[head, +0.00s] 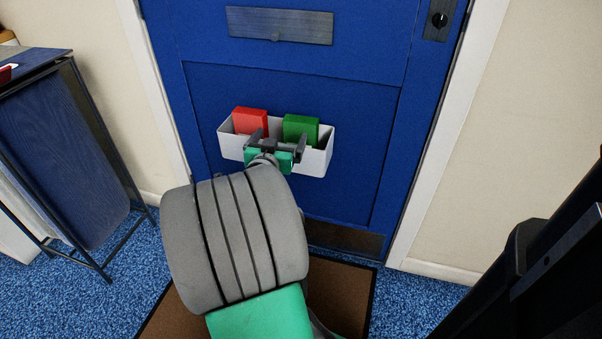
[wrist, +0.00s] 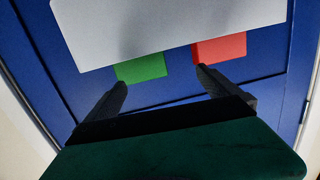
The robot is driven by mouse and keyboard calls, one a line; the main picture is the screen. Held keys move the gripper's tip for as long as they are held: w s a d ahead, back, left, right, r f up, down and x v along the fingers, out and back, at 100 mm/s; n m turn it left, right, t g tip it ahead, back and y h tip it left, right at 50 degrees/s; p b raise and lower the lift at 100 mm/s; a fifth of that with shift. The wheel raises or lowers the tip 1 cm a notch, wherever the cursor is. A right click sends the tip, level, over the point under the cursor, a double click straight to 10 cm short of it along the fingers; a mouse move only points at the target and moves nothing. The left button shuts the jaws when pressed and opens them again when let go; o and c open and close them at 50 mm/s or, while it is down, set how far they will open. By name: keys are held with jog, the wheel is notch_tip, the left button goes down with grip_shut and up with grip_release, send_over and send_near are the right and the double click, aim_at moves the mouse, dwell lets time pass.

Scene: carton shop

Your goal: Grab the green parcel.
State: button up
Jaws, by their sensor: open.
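The green parcel (head: 300,128) stands in the right half of a white bin (head: 318,160) on a blue door, its top above the rim. A red parcel (head: 250,121) stands to its left. My gripper (head: 278,138) is open at the bin's near side, between the two parcels in the picture and partly covering the bin. In the wrist view, my gripper (wrist: 162,79) has the green parcel (wrist: 141,68) beyond its left fingertip and the red parcel (wrist: 219,48) beyond its right. Nothing is between the fingers. The parcels' lower parts are hidden.
The blue door (head: 350,205) has a letter plate (head: 280,26) above the bin and a lock (head: 438,20) at upper right. A dark-framed stand with a blue panel (head: 75,150) is at left. A brown mat (head: 345,290) lies below the door.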

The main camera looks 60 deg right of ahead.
aim_at(299, 130)
jog(key=s+d+f, duration=0.1)
jog(key=s+f+h+b, duration=0.1)
jog(key=shift+s+d+f, duration=0.15)
jog(key=shift+d+f, duration=0.15)
jog(key=shift+d, duration=0.05)
jog(key=shift+s+d+r, duration=0.15)
jog(key=shift+s+d, duration=0.05)
jog(key=shift+s, duration=0.05)
jog(key=x, duration=0.3)
jog(key=b+x, duration=0.1)
jog(key=x, duration=0.3)
jog(key=shift+s+d+r+b, duration=0.15)
jog(key=shift+d+b, duration=0.15)
jog(key=shift+d, duration=0.1)
jog(key=c, duration=1.2)
jog(key=shift+r, duration=0.1)
jog(key=shift+c, duration=0.4)
